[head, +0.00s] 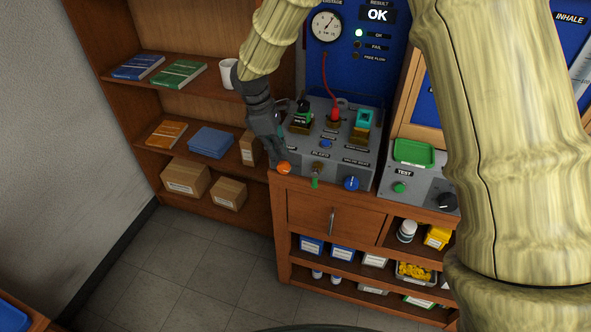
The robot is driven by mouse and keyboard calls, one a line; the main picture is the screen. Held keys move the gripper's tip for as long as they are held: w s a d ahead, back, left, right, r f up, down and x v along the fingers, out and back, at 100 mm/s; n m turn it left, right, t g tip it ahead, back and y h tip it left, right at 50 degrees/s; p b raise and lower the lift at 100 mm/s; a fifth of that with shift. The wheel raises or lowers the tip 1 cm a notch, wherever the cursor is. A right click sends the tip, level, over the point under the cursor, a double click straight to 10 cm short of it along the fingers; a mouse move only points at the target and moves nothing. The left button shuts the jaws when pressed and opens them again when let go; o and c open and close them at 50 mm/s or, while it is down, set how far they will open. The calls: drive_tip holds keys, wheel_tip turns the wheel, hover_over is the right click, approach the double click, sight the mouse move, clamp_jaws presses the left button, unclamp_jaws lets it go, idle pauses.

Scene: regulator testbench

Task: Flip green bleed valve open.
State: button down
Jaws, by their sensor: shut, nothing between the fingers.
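The regulator testbench (340,147), a grey box with a sloped top, stands on a wooden cabinet. A small green lever (315,182), apparently the bleed valve, hangs downward from a brassy fitting on its front face. An orange round knob (284,168) is left of the lever at the front left corner. A blue knob (351,184) is to the right. My gripper (279,158) is shut and empty, pointing down at the box's left front, just above the orange knob. It is left of and apart from the green lever. Whether it touches the orange knob, I cannot tell.
A grey TEST box (418,178) with a green tray (414,153) stands right of the testbench. A red hose (330,80) rises to the gauge panel. A shelf (165,145) with books and boxes is at left. The space before the cabinet is clear floor.

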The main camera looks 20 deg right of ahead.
sight(286, 174)
drive_tip(key=p+x, duration=0.3)
drive_tip(key=x, duration=0.6)
drive_tip(key=shift+s+f, duration=0.1)
drive_tip(key=shift+f, duration=0.15)
drive_tip(key=d, duration=0.1)
drive_tip(key=s+d+p, duration=0.1)
drive_tip(key=d+p, duration=0.1)
drive_tip(key=shift+s+d+f, duration=0.25)
drive_tip(key=shift+d, duration=0.15)
drive_tip(key=shift+d, duration=0.2)
